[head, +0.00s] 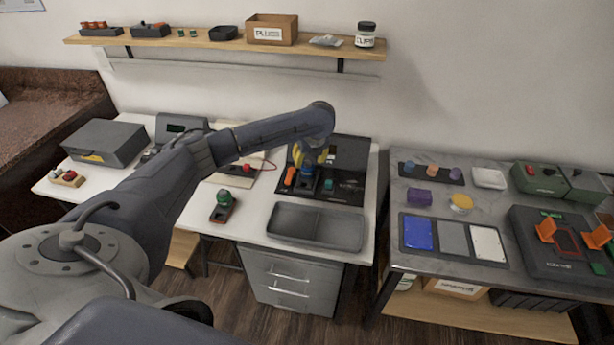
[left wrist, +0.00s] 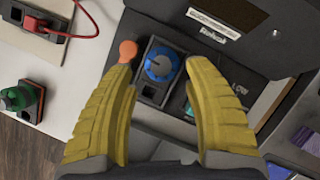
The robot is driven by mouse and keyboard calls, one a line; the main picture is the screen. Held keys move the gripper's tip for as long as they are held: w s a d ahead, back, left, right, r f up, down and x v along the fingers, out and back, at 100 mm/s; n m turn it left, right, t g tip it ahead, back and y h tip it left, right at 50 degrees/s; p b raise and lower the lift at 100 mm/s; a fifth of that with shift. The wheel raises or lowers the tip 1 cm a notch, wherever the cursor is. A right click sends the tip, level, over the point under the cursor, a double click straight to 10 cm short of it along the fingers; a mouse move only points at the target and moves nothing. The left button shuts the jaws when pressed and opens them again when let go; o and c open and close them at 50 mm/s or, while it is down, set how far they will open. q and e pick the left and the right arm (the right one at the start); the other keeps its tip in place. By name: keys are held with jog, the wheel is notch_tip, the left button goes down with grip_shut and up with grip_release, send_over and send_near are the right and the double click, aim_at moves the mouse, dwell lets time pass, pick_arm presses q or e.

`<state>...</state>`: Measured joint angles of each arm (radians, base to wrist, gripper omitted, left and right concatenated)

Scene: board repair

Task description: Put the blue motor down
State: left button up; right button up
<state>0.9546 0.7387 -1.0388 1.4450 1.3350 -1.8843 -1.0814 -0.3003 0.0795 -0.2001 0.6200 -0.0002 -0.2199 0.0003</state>
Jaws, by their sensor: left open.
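The blue motor (left wrist: 160,63) is a dark block with a round blue top. In the left wrist view it sits on the black mat or case between an orange-topped part (left wrist: 126,52) and a teal part. My left gripper (left wrist: 157,90) is open, its yellow fingers on either side of the motor with visible gaps. In the head view the motor (head: 309,178) is just below the left gripper (head: 318,160), partly hidden by it. My right gripper is not in view.
A second table (head: 440,192) at the right carries coloured pads and several parts. A shelf (head: 225,40) runs above.

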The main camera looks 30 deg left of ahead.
aim_at(307, 167)
pick_arm(q)
jog(key=shift+x, duration=3.7)
jog(key=shift+o, duration=0.2)
jog(key=shift+r, duration=0.1)
grip_shut()
